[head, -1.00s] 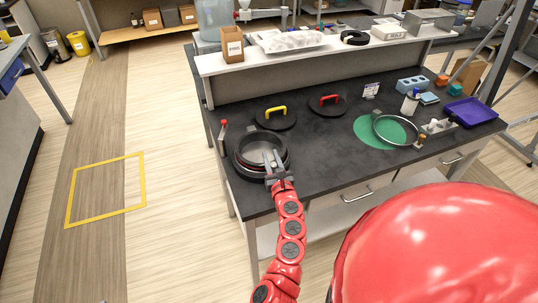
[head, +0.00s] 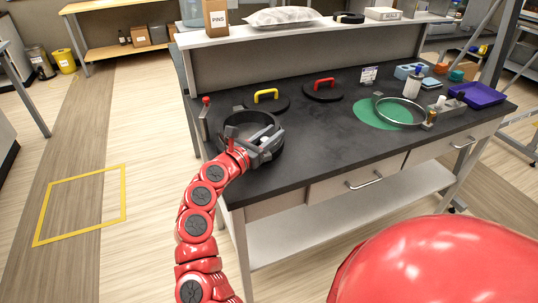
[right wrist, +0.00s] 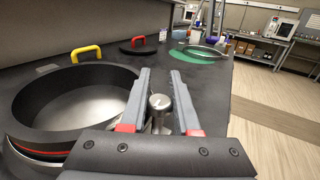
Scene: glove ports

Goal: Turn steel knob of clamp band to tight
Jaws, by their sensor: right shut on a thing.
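A black round port (head: 232,123) stands on the dark bench at its left end. In the right wrist view its wide ring (right wrist: 88,80) fills the left side, with a silver and red-striped band (right wrist: 30,150) low around it. A steel knob (right wrist: 160,103) stands beside the ring, between the two fingers of my right gripper (right wrist: 160,85). The right gripper (head: 266,146) is shut on this knob at the port's near right side. The knob also shows small and pale in the head view (head: 264,140). My left gripper is not in view.
Lids with a yellow handle (head: 266,97) and a red handle (head: 325,85) lie behind the port. A second ring (head: 399,112) with a brass knob (head: 430,117) lies on a green disc (head: 372,113). A red-topped lever (head: 205,115) stands left of the port. The middle bench is clear.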

